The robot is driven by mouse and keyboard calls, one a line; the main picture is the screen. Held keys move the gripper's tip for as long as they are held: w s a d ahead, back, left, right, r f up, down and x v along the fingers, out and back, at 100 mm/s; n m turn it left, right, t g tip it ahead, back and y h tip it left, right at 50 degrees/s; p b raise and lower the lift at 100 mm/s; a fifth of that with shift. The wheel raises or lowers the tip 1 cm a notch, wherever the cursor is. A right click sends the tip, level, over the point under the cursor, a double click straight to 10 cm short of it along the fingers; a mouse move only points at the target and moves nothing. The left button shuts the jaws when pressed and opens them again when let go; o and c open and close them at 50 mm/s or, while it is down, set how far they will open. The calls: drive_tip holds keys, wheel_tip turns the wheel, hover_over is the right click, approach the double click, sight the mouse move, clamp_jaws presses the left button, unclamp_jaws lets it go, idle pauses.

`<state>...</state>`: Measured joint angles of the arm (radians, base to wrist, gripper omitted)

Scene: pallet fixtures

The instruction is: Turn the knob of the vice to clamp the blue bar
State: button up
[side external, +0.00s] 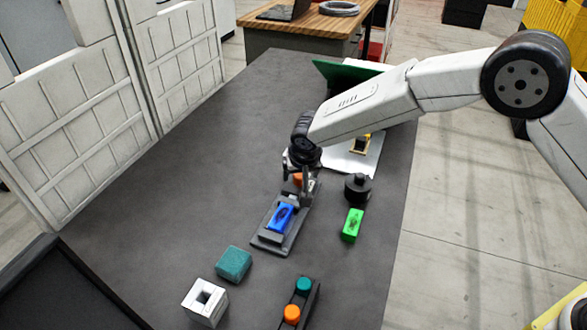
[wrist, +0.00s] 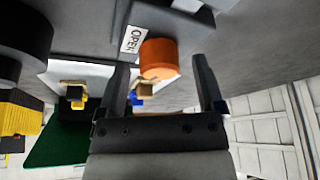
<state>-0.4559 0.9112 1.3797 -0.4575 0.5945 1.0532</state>
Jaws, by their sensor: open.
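The grey vice (side external: 268,239) lies on the dark table in the side external view. The blue bar (side external: 281,217) sits on it, near its lower end. The orange knob (side external: 298,178) is at the vice's far end, partly hidden by my gripper (side external: 303,183). In the wrist view the knob (wrist: 158,58) appears between the two fingertips of my open gripper (wrist: 160,64), with a gap on each side. A white label reading "OPEN" (wrist: 133,40) is beside the knob. I cannot tell whether the fingertips reach down to the knob's height.
A black round part (side external: 357,187) and a green block (side external: 352,225) stand right of the vice. A teal block (side external: 234,263), a white block with a hole (side external: 205,302) and a button box (side external: 314,303) are nearer. The table's left is clear.

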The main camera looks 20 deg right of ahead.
clamp_jaws()
idle(0.3)
drive_tip(key=shift+n, duration=0.3)
drive_tip(key=shift+n+y, duration=0.6)
drive_tip(key=shift+n, duration=0.6)
unclamp_jaws()
